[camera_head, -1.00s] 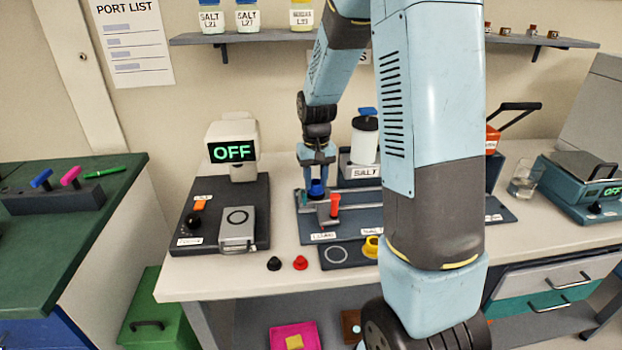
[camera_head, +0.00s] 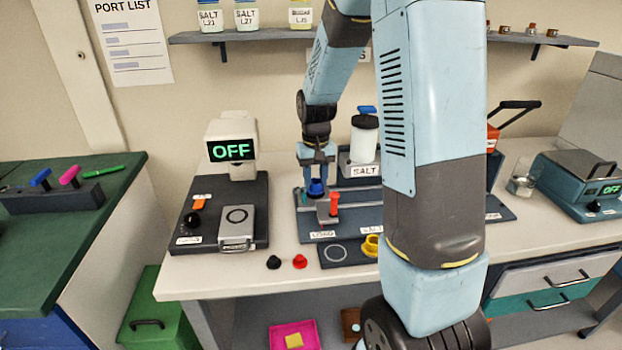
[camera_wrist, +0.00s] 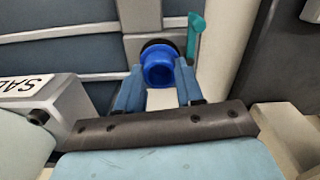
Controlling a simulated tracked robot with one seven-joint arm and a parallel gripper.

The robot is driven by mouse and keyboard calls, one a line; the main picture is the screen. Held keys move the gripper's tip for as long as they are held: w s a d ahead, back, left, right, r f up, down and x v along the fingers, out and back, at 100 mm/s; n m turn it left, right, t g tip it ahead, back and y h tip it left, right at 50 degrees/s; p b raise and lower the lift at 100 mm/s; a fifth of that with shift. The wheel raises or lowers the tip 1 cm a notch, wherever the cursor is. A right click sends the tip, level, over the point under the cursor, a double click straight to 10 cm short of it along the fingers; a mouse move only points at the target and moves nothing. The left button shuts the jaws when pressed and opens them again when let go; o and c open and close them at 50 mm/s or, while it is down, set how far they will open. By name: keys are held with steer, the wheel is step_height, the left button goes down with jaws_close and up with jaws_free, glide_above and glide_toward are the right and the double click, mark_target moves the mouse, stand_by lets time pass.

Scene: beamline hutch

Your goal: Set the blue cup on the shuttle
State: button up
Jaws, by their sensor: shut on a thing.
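The blue cup (camera_head: 316,188) is between the fingers of my gripper (camera_head: 317,182), which is shut on it. In the wrist view the blue cup (camera_wrist: 159,66) shows from above between my gripper's two blue fingertips (camera_wrist: 158,88). The shuttle (camera_head: 325,211) is a grey block on the rail of the dark blue base, with a red post beside it. The cup is at the shuttle, low over or on it; I cannot tell if it touches. A dark round ring shows just behind the cup in the wrist view.
A teal post (camera_wrist: 195,36) stands close by the cup. A white SALT jar (camera_head: 364,138) stands right of my gripper. A device reading OFF (camera_head: 232,150) is on the left. A black cup (camera_head: 274,262), a red cup (camera_head: 300,261) and a yellow cup (camera_head: 371,246) are in front.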

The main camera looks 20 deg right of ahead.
steer(key=shift+f, duration=0.5)
stand_by(0.4)
steer(key=o, duration=1.1)
steer(key=shift+o, duration=0.2)
step_height(320, 180, up, 13)
steer(key=s+r+t, duration=0.2)
steer(key=s+r, duration=0.3)
steer(key=s, duration=0.7)
steer(key=s+a+r+t, duration=0.1)
steer(key=s+r+t, duration=0.2)
steer(key=s, duration=1)
step_height(320, 180, up, 2)
steer(key=shift+r+n+t, duration=0.1)
steer(key=shift+n+t, duration=0.2)
steer(key=shift+n, duration=0.1)
